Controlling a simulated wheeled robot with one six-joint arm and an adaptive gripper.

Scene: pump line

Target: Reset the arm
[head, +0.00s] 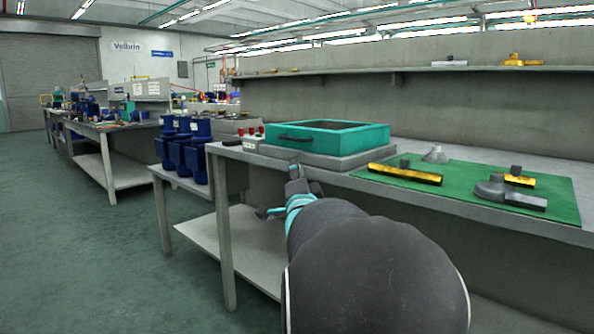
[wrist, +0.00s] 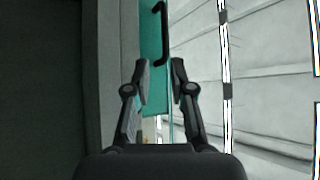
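My arm reaches forward from the bottom of the head view, in front of the bench edge. My gripper (wrist: 160,72) shows in the wrist view with its two dark fingers apart and nothing held between them. In the head view the end of the arm is small and partly hidden behind the arm's own links, below the bench top. The teal box (head: 355,136) with a dark handle sits on a grey slab on the bench. Its teal side (wrist: 151,45) and black handle appear beyond the fingertips in the wrist view, which is turned sideways.
The grey bench (head: 412,205) runs along the right. A green mat (head: 545,192) holds yellow and grey parts. Red-topped items (head: 250,133) stand left of the box. Several blue pump bodies (head: 196,155) stand on a lower table. The floor (head: 90,250) at left is clear.

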